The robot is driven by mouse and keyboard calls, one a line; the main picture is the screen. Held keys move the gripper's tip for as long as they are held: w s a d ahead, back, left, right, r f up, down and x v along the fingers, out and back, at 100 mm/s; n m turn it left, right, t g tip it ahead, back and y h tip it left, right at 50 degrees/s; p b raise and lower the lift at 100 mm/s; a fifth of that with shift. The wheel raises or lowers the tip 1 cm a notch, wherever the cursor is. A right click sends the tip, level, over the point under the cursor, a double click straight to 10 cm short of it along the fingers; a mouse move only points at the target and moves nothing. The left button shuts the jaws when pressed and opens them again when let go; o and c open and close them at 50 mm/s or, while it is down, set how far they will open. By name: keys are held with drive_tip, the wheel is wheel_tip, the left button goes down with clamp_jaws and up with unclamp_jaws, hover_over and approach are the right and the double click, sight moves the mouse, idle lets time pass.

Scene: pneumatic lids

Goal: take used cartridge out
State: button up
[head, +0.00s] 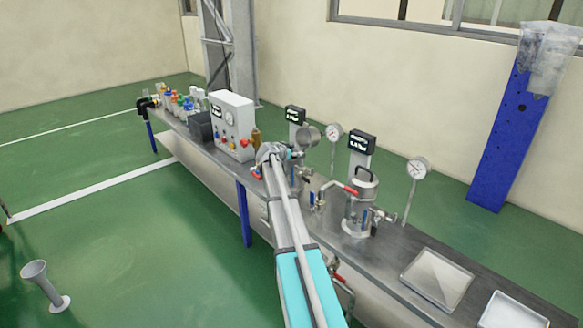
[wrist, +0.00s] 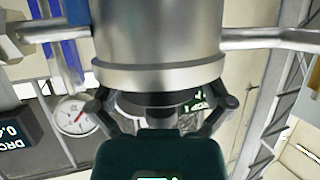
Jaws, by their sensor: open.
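In the wrist view a grey metal cylinder (wrist: 155,35) fills the top middle, with a pipe on each side. My gripper (wrist: 162,105) is just below it in the picture, its two dark fingers spread. A dark round piece (wrist: 160,98) shows between the fingers against the cylinder's rim; I cannot tell whether it is the used cartridge or touches the fingers. A round metal lid (head: 308,136) stands raised there.
A second vessel (head: 361,208) with a black handle and red lever stands on the bench to the right, with gauges (head: 418,168) on posts. A control box (head: 232,125) and bottles stand to the left. Two shallow trays (head: 437,278) lie at the right.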

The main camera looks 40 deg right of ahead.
idle(0.3)
drive_tip(key=c, duration=1.1)
drive_tip(key=shift+r, duration=0.1)
wheel_tip(320, 180, up, 18)
drive_tip(key=p, duration=1.8)
